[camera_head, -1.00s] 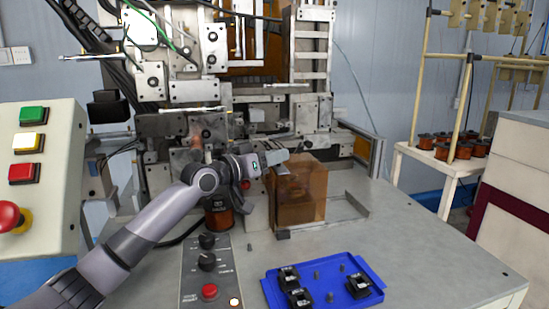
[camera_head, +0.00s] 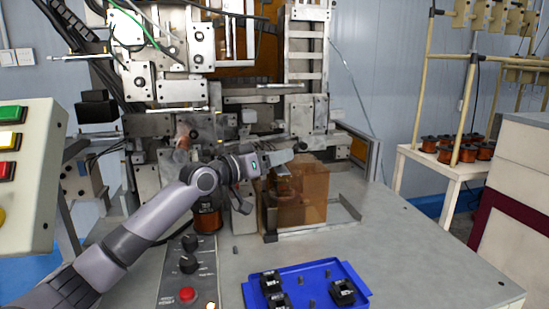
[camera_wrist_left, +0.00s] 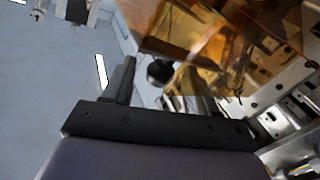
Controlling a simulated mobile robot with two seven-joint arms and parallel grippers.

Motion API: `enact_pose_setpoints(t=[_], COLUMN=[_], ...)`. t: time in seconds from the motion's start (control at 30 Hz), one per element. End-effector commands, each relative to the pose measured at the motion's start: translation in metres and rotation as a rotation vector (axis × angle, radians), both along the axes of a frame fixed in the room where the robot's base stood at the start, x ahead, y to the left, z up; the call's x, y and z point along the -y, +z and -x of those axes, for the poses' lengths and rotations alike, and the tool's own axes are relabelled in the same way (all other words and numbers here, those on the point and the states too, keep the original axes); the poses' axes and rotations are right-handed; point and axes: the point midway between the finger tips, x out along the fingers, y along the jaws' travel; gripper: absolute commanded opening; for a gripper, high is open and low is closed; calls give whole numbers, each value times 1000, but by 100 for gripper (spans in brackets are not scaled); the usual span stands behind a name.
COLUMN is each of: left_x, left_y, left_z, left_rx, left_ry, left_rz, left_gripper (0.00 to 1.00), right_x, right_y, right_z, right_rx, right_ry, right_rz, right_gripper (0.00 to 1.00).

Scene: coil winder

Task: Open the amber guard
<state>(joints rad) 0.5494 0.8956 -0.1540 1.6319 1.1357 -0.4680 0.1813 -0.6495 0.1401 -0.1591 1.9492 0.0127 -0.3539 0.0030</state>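The amber guard (camera_head: 303,200) is a see-through orange-brown box on the machine table, standing in front of the winder. In the left wrist view its amber panel (camera_wrist_left: 185,28) fills the top. My left gripper (camera_head: 281,160) is at the guard's upper left edge in the head view. In the left wrist view its dark fingers (camera_wrist_left: 158,88) stand apart, with a round black knob (camera_wrist_left: 160,71) showing between them beneath the amber panel. I cannot tell whether a finger touches the knob or the guard. My right gripper is in neither view.
A blue tray (camera_head: 323,274) with several black parts lies at the front of the table. A button panel (camera_head: 183,266) is left of it, below my left arm. The winder's metal frame (camera_head: 165,88) rises behind. The table's right side is clear.

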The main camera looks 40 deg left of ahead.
Motion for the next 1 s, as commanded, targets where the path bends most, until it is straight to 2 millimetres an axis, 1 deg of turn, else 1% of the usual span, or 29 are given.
enact_pose_setpoints(t=[0.23,0.37,0.47,0.8,1.0], left_x=[0,-2,-4,-13,-16], left_y=[0,-1,-3,-3,-2], left_z=[0,5,14,53,66], left_rx=[0,-1,-1,-2,-1], left_ry=[0,1,2,0,1], left_rz=[1,1,-1,-1,1], left_gripper=[57,57,57,57,57], right_x=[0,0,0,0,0], right_y=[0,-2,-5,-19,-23], right_z=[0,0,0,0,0], right_rx=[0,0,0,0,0], right_ry=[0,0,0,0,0], right_rz=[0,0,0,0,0], right_gripper=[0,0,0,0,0])
